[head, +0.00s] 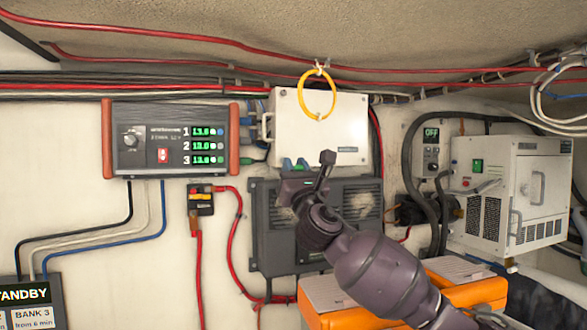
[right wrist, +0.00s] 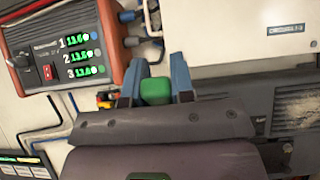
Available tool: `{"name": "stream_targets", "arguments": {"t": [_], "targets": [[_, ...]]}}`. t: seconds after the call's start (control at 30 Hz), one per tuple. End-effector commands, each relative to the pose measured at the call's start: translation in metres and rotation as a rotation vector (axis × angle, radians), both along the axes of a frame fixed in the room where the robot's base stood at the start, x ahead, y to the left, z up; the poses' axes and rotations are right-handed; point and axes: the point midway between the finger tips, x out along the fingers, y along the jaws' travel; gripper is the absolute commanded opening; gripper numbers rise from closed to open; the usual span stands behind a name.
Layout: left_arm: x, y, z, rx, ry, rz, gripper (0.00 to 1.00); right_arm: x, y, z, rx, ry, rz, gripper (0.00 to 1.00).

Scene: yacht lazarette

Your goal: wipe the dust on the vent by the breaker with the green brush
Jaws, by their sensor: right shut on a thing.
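My right gripper (head: 296,165) is raised in front of the wall, just below the white box. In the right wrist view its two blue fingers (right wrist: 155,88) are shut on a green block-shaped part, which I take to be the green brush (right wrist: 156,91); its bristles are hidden. A dark grey louvred vent unit (head: 365,188) is behind my gripper and arm, with a pale dusty patch (head: 361,206) on its right part. The patch also shows in the right wrist view (right wrist: 300,105). A small black breaker (head: 201,199) with yellow and red marks is left of the vent. My left gripper is out of view.
A three-line display panel (head: 168,140) is at upper left. A white box (head: 335,128) with a yellow ring (head: 317,95) is above the vent. An orange case (head: 470,292) is below my arm. A white unit (head: 510,195) stands right. Red cables run beside the breaker.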

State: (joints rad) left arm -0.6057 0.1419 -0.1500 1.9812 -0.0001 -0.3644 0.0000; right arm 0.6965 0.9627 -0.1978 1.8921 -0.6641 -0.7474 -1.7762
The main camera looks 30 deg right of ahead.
Motion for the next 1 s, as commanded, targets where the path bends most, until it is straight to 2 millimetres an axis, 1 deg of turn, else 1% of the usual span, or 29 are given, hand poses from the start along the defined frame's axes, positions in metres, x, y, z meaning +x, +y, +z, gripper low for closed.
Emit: {"name": "stream_targets", "arguments": {"t": [0.1, 0.53, 0.7, 1.0], "targets": [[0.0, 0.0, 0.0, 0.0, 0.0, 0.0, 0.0, -0.01, 0.002, 0.0, -0.001, 0.0, -0.001, 0.0], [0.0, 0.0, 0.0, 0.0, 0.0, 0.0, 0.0, -0.042, 0.01, 0.0, -0.001, 0.0, 0.0, 0.0], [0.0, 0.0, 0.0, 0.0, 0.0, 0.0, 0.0, -0.047, 0.011, 0.0, 0.0, 0.0, -0.001, 0.0], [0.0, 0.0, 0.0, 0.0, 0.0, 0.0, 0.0, -0.048, 0.011, 0.0, -0.001, 0.0, -0.001, 0.0]]}}
